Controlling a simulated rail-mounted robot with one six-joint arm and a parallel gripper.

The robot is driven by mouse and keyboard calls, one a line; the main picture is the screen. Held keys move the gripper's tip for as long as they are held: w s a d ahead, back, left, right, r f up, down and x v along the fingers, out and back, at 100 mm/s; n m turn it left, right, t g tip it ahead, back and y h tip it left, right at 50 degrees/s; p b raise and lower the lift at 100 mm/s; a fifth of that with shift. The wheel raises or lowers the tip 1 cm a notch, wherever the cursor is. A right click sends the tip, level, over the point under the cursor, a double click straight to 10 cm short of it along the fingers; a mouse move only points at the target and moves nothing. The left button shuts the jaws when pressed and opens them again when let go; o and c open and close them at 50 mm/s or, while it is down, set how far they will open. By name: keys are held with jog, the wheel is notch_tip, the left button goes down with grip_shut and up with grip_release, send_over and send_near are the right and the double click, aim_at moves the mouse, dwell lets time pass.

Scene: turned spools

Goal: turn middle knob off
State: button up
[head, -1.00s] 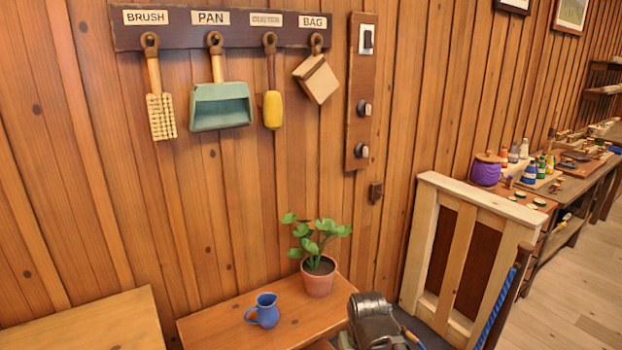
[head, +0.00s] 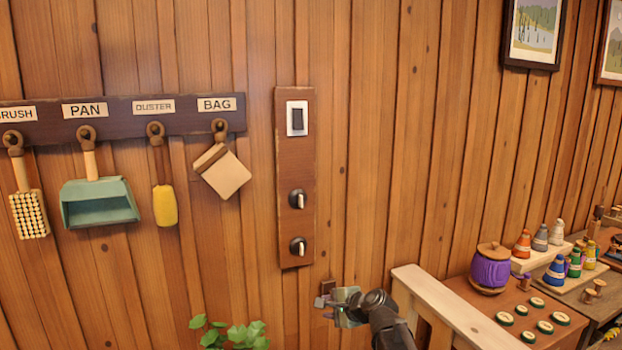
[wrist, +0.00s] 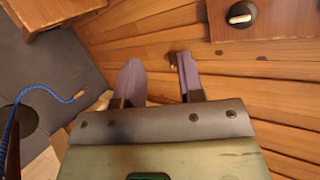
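A dark red wooden panel (head: 295,155) hangs upright on the wall. It holds a white-framed switch (head: 297,118) at the top, a middle knob (head: 297,199) and a lower knob (head: 298,246). Both knobs are dark with a pale bar that looks about upright. My gripper (head: 334,300) is below and slightly right of the panel, apart from both knobs. In the wrist view its two fingers (wrist: 157,64) are spread with nothing between them. One knob (wrist: 241,14) shows at that view's top right on the panel's end; it appears to be the lower one.
A pegboard (head: 125,118) with brush, pan, duster and bag is left of the panel. A small dark wall block (head: 327,287) is beside my gripper. A pale wooden rail (head: 455,305) and a purple pot (head: 491,268) stand right. A plant (head: 228,335) is below.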

jog(key=w+a+r+m+t+y+p, duration=0.1)
jog(key=w+a+r+m+t+p, duration=0.25)
jog(key=w+r+m, duration=0.45)
jog(key=m+t+h+p, duration=0.2)
jog(key=m+t+p, duration=0.15)
jog(key=m, duration=0.65)
send_near(302, 204)
jog(key=shift+t, duration=0.4)
jog(key=x, duration=1)
jog(key=shift+w+a+f+b, duration=0.15)
jog(key=shift+w+f+b, duration=0.05)
jog(key=shift+f+b, duration=0.2)
jog(key=shift+s, duration=0.1)
jog(key=shift+c, duration=0.3)
grip_shut()
